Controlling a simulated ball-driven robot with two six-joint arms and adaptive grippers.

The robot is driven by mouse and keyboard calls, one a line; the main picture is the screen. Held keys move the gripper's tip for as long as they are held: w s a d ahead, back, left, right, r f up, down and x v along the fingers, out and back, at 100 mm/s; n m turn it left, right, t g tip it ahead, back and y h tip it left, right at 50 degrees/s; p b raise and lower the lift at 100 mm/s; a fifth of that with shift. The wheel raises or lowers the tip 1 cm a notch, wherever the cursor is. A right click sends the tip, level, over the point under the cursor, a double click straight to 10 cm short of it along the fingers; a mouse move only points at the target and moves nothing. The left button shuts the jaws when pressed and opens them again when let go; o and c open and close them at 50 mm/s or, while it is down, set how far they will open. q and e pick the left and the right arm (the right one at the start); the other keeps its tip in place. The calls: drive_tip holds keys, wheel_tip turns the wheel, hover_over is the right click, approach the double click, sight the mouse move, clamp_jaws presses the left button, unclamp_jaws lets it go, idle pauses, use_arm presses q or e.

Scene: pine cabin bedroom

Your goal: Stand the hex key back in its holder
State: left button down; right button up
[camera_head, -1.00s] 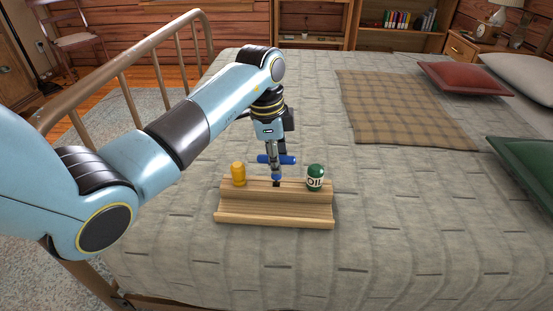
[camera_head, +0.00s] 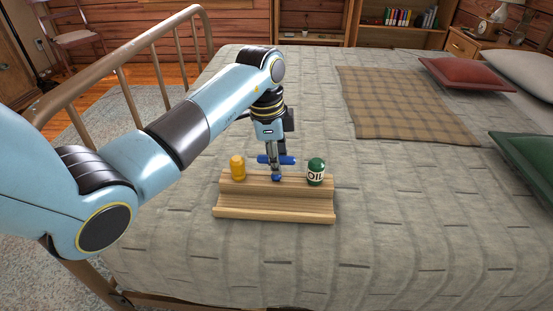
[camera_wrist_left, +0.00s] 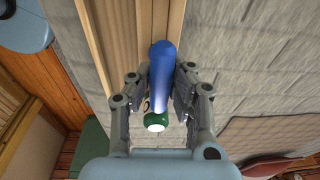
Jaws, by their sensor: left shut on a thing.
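The hex key (camera_head: 287,160) has a blue crossbar handle and a blue lower part. My left gripper (camera_head: 277,164) points down and is shut on it at the handle. The key hangs upright over the middle of the wooden holder (camera_head: 275,210), its blue lower part at the holder's upper ledge. No dark shaft shows below it; whether it sits in a hole cannot be told. In the left wrist view the blue handle (camera_wrist_left: 161,75) lies between the fingers of my left gripper (camera_wrist_left: 157,88), with the holder (camera_wrist_left: 128,40) beyond. My right gripper is not in view.
The holder rests on a grey quilted bed (camera_head: 400,225). A metal bed rail (camera_head: 125,85) runs behind my left arm.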

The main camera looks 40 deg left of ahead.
use_arm(q)
drive_tip(key=c, duration=1.2)
unclamp_jaws()
drive_tip(key=r, duration=0.8)
drive_tip(key=s+a+r, duration=0.1)
drive_tip(key=r, duration=0.3)
drive_tip(key=shift+s, duration=0.1)
